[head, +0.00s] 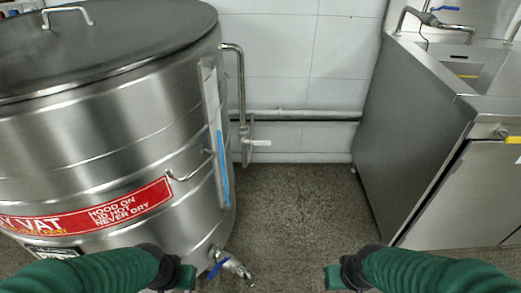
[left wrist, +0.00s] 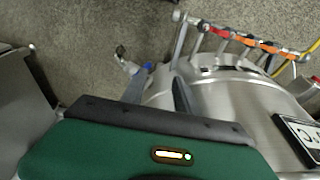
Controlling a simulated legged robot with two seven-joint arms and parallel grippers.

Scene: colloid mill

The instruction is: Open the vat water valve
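The large steel vat (head: 100,130) fills the left of the head view. On its right side a pipe (head: 241,80) runs down to a valve with a white lever (head: 258,142), which points right, level. Low on the vat is a tap (head: 236,267) with a blue handle (head: 217,268); this tap also shows in the left wrist view (left wrist: 124,56). My left gripper (head: 178,276) is at the bottom edge, just left of the tap and well below the white lever. My right gripper (head: 338,278) is at the bottom, over the floor. Neither gripper's opening shows clearly.
A steel sink unit (head: 415,130) with a blue-handled faucet (head: 445,8) stands at the right. A horizontal pipe (head: 300,115) runs along the tiled wall. The floor (head: 300,210) between vat and sink unit is clear.

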